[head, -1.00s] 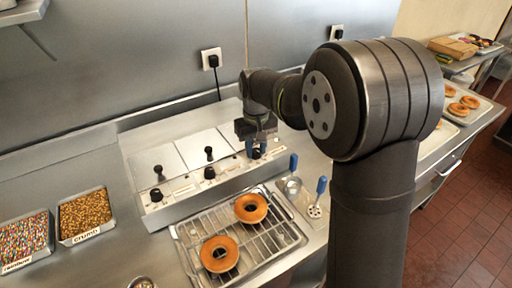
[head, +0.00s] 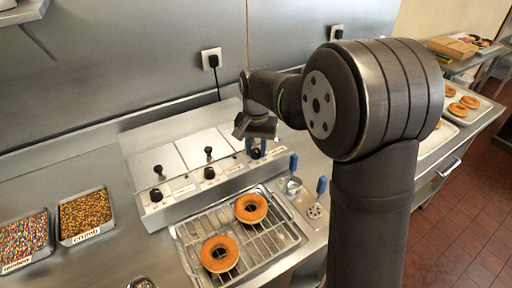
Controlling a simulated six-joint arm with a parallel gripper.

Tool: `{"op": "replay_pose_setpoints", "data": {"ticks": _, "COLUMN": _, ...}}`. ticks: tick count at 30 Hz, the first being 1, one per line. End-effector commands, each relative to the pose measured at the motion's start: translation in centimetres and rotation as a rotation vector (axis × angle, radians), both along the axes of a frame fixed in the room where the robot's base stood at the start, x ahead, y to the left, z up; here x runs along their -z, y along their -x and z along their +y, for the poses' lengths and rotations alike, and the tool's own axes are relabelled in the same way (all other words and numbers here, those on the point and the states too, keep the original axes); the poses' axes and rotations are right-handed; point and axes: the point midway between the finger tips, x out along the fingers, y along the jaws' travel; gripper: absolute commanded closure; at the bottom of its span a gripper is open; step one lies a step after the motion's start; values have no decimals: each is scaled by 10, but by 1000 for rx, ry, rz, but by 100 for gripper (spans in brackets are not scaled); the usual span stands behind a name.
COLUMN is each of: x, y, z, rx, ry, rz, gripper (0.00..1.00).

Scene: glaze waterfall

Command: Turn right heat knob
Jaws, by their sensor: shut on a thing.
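The glaze warmer (head: 179,200) is a steel unit with lidded wells and black knobs along its sloped front. The right heat knob (head: 256,153) is at the right end of that front, partly covered by my gripper. The middle knob (head: 209,173) and left knob (head: 156,195) stand clear of my gripper. The marking that tells the knob's angle is too small to read.
A wire rack (head: 240,240) with two donuts lies in front of the warmer. Blue-handled tools (head: 320,188) stand to the right of it. Trays of crumb (head: 86,215) and rainbow sprinkles (head: 25,240) sit at left. Black lid handles (head: 209,151) rise from the warmer's top.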

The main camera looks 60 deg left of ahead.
Motion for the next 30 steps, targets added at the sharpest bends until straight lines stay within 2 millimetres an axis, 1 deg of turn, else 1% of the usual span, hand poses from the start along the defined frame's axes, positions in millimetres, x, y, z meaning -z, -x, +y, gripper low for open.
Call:
{"op": "replay_pose_setpoints", "data": {"ticks": 13, "x": -1, "y": 0, "z": 0, "rx": 10, "ry": 0, "rz": 0, "gripper": 94}}
{"op": "replay_pose_setpoints", "data": {"ticks": 14, "x": -1, "y": 0, "z": 0, "rx": 10, "ry": 0, "rz": 0, "gripper": 69}}
{"op": "replay_pose_setpoints", "data": {"ticks": 15, "x": -1, "y": 0, "z": 0, "rx": 10, "ry": 0, "rz": 0, "gripper": 62}}
{"op": "replay_pose_setpoints", "data": {"ticks": 17, "x": 0, "y": 0, "z": 0, "rx": 10, "ry": 0, "rz": 0, "gripper": 50}}
{"op": "replay_pose_setpoints", "data": {"ticks": 26, "x": -1, "y": 0, "z": 0, "rx": 10, "ry": 0, "rz": 0, "gripper": 50}}
{"op": "replay_pose_setpoints", "data": {"ticks": 30, "x": -12, "y": 0, "z": 0, "rx": 10, "ry": -2, "rz": -1, "gripper": 50}}
